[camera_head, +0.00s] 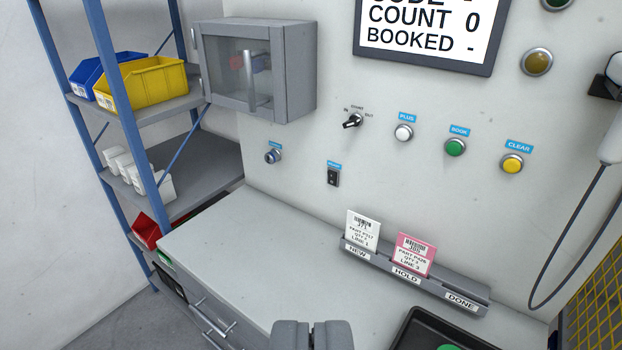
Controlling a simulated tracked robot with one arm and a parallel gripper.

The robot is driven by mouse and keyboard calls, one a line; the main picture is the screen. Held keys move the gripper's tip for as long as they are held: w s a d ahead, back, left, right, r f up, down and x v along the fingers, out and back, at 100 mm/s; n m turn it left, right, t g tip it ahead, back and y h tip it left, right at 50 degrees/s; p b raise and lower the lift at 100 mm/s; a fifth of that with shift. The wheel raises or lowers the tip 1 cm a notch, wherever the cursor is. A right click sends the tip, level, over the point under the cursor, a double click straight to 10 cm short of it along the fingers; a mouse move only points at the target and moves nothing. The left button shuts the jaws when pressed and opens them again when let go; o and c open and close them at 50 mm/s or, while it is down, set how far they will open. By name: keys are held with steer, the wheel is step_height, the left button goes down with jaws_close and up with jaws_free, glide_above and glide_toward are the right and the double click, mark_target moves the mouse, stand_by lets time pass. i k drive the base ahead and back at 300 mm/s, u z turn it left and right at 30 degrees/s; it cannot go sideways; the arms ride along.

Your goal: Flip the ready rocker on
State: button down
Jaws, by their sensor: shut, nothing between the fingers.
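The ready rocker (333,178) is a small black switch on the pale wall, under a small blue label, above the back of the counter. The label's text and the rocker's position are too small to tell. My gripper (312,336) shows at the bottom edge, its two grey fingers shut together and empty. It is over the counter, well below the rocker in the picture and apart from it.
The grey counter (240,235) is clear at left and middle. A card rack (415,278) with two cards and a black tray (400,338) stand at right. A selector knob (352,121) and several buttons share the wall. A glass-fronted cabinet (292,72) juts out at upper left.

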mark_target(332, 175)
steer(key=i, duration=0.9)
steer(key=z, duration=0.05)
